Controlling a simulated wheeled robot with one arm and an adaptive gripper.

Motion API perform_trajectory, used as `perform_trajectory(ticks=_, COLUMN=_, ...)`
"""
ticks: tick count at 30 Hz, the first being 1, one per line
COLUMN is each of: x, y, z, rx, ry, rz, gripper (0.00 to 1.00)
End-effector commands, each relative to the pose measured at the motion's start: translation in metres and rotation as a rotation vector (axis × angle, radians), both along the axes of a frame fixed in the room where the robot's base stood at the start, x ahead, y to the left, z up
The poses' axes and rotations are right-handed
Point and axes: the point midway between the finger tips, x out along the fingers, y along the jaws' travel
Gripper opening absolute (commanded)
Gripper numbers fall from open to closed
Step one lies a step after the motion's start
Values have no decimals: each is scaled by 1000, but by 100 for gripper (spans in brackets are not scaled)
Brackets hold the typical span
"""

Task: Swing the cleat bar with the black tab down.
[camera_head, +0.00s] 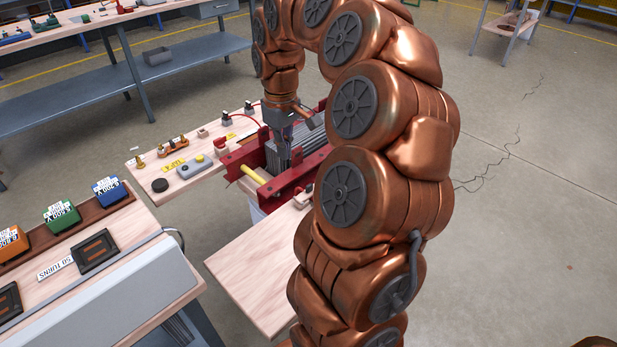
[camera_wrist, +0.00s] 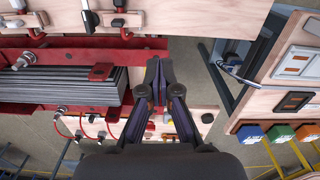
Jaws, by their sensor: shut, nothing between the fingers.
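My gripper (camera_wrist: 157,72) is shut and empty in the wrist view, its fingertips beside the end of the red clamp frame. In the head view my gripper (camera_head: 280,148) points down over the stack of grey core sheets (camera_head: 309,160), which also shows in the wrist view (camera_wrist: 75,92). The red clamp frame (camera_head: 240,157) runs along both sides of the stack. Two small dark fittings, one with a black upright part (camera_wrist: 88,18) and one beside it (camera_wrist: 119,22), sit on the pale board in the wrist view. I cannot tell which part is the cleat bar with the black tab.
A yellow handle (camera_head: 253,174) sticks out by the red frame. A wooden bench (camera_head: 255,270) has free room at the front. Colored blocks (camera_head: 62,214) stand on another bench.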

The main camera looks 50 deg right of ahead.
Motion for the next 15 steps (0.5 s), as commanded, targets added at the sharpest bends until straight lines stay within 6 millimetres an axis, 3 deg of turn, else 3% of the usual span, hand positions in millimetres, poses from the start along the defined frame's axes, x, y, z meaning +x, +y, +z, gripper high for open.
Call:
perform_trajectory(ticks=1, x=3, y=-21, z=-2, rx=-2, ry=-3, rz=-24, gripper=0)
perform_trajectory(ticks=3, x=4, y=-44, z=-4, rx=-11, ry=-7, rz=-46, gripper=0)
perform_trajectory(ticks=6, x=2, y=-67, z=-9, rx=-17, ry=-4, rz=-69, gripper=0)
perform_trajectory(ticks=10, x=1, y=-80, z=-11, rx=-23, ry=-5, rz=-81, gripper=0)
perform_trajectory(ticks=15, x=-1, y=-81, z=-26, rx=-22, ry=1, rz=-81, gripper=0)
